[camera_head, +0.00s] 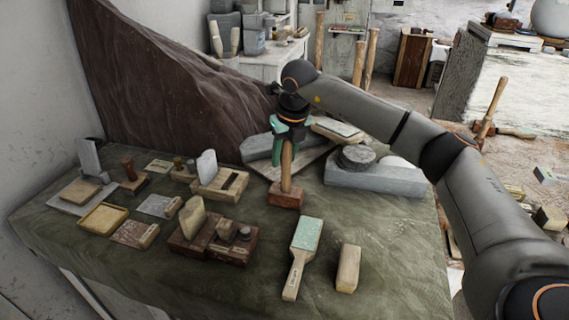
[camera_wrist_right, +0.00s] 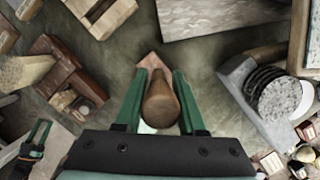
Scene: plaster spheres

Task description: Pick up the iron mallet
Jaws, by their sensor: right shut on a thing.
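A mallet with a reddish-brown block head (camera_head: 285,194) and an upright wooden handle (camera_head: 287,163) stands head down at the middle back of the table. My right gripper (camera_head: 288,146) is shut on the handle from above, its green fingers on either side. In the right wrist view the handle (camera_wrist_right: 161,103) is seen end-on between the fingers, with part of the head behind it. I cannot tell whether the head touches the cloth. My left gripper (camera_wrist_right: 36,139) seems to show at the lower left of the right wrist view, too small to judge.
A green-faced paddle (camera_head: 305,240) and a pale block (camera_head: 348,268) lie in front. Wooden blocks and small tools (camera_head: 215,235) fill the left. A grey stone slab (camera_head: 372,178) with a dark round piece lies right of the mallet. The front-left cloth is clear.

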